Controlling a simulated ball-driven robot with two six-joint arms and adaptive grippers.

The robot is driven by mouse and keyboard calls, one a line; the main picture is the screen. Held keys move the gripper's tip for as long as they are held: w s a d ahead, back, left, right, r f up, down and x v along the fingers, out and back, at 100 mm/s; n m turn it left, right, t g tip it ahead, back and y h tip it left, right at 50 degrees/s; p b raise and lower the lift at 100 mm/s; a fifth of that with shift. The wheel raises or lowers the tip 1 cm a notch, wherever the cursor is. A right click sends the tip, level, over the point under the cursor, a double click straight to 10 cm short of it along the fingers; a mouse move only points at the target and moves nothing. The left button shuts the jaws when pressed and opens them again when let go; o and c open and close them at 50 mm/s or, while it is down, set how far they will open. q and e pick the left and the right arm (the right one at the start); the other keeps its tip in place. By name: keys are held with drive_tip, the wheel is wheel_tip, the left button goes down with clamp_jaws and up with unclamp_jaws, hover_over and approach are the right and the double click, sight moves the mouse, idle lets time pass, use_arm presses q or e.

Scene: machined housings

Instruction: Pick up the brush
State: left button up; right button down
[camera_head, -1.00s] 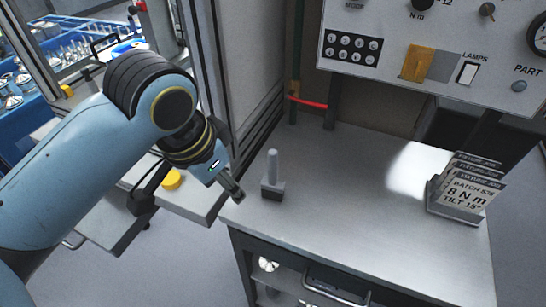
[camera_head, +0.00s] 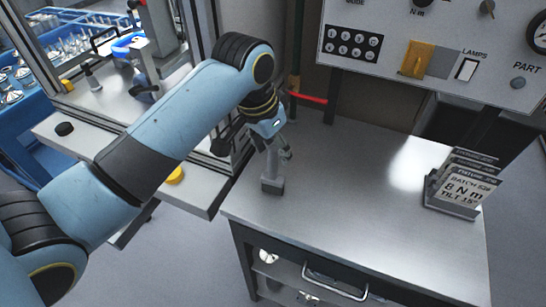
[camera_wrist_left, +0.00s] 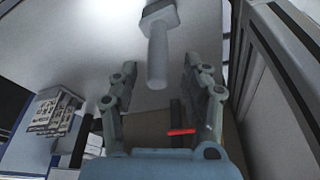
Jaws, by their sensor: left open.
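The brush (camera_head: 272,176) stands upright on the left part of the grey bench top, its grey handle up and its block-shaped head down. My left gripper (camera_head: 279,155) is at the top of the handle in the head view, and its fingers partly hide it. In the left wrist view the brush (camera_wrist_left: 157,50) reaches down from the top edge, with the handle's end just ahead of the gap between the open fingers (camera_wrist_left: 157,85). The gripper is open and holds nothing. My right gripper is not in view.
The bench top (camera_head: 350,190) is clear between the brush and a rack of placards (camera_head: 462,185) at the right. A control panel (camera_head: 430,50) hangs behind. A frame post (camera_head: 207,60) stands at the left, close to my arm.

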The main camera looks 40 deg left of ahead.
sight(276, 159)
use_arm(q)
drive_tip(key=shift+s+p+x, duration=0.1)
drive_tip(key=shift+p+x, duration=0.05)
drive_tip(key=shift+x, duration=0.8)
drive_tip(key=shift+s+p+x, duration=0.15)
drive_tip(key=shift+x, duration=0.8)
drive_tip(key=shift+f, duration=0.1)
clamp_jaws()
